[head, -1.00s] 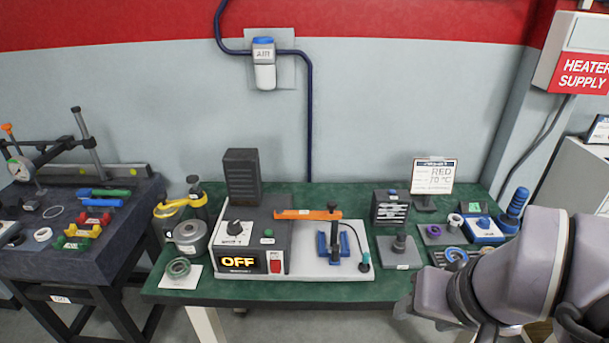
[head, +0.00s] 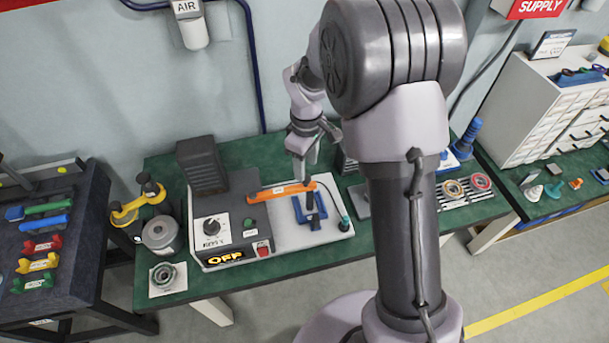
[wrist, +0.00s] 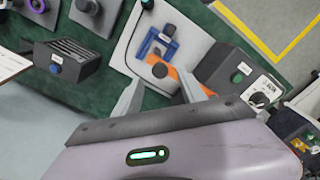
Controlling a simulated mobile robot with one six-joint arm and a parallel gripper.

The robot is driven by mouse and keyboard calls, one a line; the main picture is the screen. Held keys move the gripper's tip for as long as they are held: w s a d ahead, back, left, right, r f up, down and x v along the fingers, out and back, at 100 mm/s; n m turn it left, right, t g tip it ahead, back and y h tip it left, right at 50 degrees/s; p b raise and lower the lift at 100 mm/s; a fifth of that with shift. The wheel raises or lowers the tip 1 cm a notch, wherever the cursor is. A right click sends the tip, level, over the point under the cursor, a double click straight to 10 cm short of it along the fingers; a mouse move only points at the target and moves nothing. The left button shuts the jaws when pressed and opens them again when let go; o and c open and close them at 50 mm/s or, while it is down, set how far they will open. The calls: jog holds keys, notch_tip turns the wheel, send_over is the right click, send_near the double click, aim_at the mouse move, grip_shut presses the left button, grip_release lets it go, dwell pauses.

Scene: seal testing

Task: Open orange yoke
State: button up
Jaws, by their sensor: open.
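The orange yoke (head: 270,192) is a flat bar running from the grey control box (head: 222,235) toward the blue fixture (head: 312,210) on the white base plate. My gripper (head: 300,172) is open above the yoke's right end, pointing down. In the wrist view my gripper (wrist: 158,92) shows its two fingers spread, with the orange yoke (wrist: 172,84) showing between and beside them. A dark round knob (wrist: 160,70) sits at the yoke's end, beside the blue fixture (wrist: 157,43). I cannot tell whether a finger touches the yoke.
The box display reads OFF. A dark finned block (head: 202,165) stands behind the box. A yellow-handled tool (head: 138,205) and metal pot (head: 160,232) stand to the left. A dark slotted block (wrist: 68,58) stands near my gripper. A drawer cabinet (head: 545,110) is at right.

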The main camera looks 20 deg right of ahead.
aim_at(306, 177)
notch_tip(306, 177, down, 4)
jog(key=shift+r+b, duration=0.25)
jog(key=shift+b, duration=0.05)
jog(key=shift+w+f, duration=0.1)
jog(key=shift+f, duration=0.4)
grip_shut()
dwell(0.8)
